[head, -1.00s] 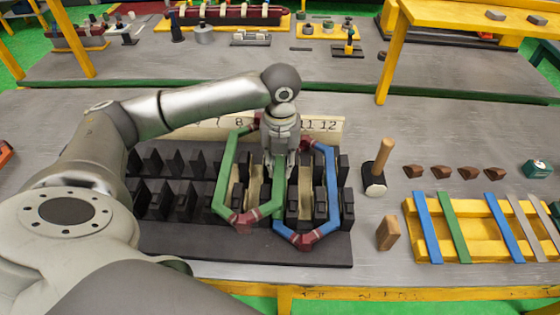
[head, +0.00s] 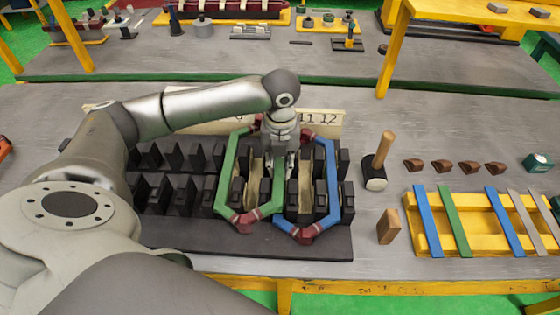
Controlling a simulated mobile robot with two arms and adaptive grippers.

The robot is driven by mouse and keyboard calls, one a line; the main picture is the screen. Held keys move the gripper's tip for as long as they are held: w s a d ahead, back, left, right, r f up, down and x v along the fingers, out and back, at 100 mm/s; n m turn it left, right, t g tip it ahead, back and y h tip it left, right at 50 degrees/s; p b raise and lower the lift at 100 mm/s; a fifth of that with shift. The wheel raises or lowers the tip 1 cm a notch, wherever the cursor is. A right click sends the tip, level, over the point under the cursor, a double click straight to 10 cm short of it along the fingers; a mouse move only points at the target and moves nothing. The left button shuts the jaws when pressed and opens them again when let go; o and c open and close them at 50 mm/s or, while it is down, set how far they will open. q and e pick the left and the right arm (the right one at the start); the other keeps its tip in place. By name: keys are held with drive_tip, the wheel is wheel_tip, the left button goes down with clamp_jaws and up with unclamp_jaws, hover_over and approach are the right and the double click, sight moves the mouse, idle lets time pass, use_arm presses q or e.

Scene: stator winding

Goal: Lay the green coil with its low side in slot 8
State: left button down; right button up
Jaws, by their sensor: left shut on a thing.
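The green coil (head: 229,178) is a hexagonal loop with dark red ends, over the black slotted stator block (head: 180,238). My left gripper (head: 279,165) points down and is shut on the coil's right side. The coil's left side runs along the teeth below the number 8 region of the number board (head: 322,121). I cannot tell how deep either side sits in its slot. A blue coil (head: 333,180) lies to the right, its left part close to or under the green coil's right side. My arm hides most slot numbers. My right gripper is not in view.
A mallet (head: 378,170) stands right of the block, with a wooden block (head: 388,226) in front. Several brown wedges (head: 441,166) lie further right. A yellow rack (head: 470,240) holds blue, green and grey strips. Bare grey table lies between them.

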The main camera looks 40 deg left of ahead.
use_arm(q)
drive_tip(key=shift+f+b, duration=0.3)
drive_tip(key=shift+f, duration=1.1)
drive_tip(key=shift+f, duration=0.1)
drive_tip(key=shift+s+d+f, duration=0.15)
drive_tip(key=shift+s+f, duration=0.15)
drive_tip(key=shift+f, duration=0.2)
drive_tip(key=c, duration=1.5)
unclamp_jaws()
drive_tip(key=o, duration=0.3)
drive_tip(key=shift+w, duration=0.3)
drive_tip(key=shift+r, duration=0.15)
drive_tip(key=shift+r, duration=0.1)
drive_tip(key=shift+r+p, duration=0.7)
drive_tip(key=shift+p, duration=0.4)
